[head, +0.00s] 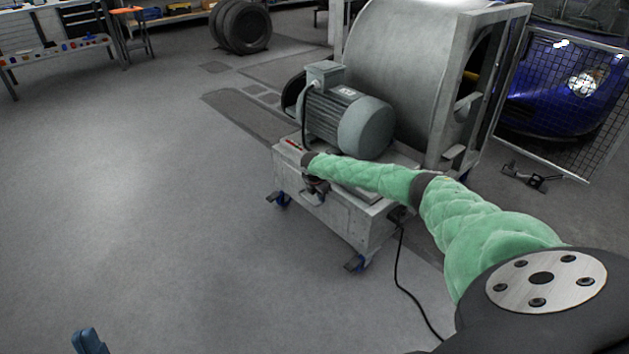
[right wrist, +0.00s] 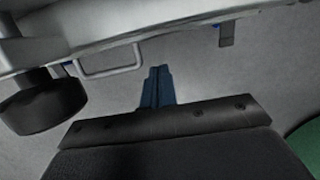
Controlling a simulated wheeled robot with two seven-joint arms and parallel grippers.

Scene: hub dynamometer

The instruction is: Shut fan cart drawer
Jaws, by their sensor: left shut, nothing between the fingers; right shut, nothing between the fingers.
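The fan cart (head: 345,222) is a grey box on blue-and-black casters, carrying a grey motor and a large fan housing. My right arm, in a green sleeve, reaches across to its near side. My right gripper's blue fingers (right wrist: 158,87) are shut and empty in the right wrist view. They are just right of a grey bar handle (right wrist: 112,72) under a pale metal edge, apart from it in the picture. How far the drawer stands out is hard to tell; my arm covers part of the cart. My left gripper (head: 89,341) is shut and empty at the bottom left, far from the cart.
The motor (head: 348,118) sits on the cart top. A black cable (head: 400,275) runs down to the floor. A mesh fence (head: 560,100) and a blue car stand at the right. Tyres (head: 241,27) and benches are at the back. The left floor is clear.

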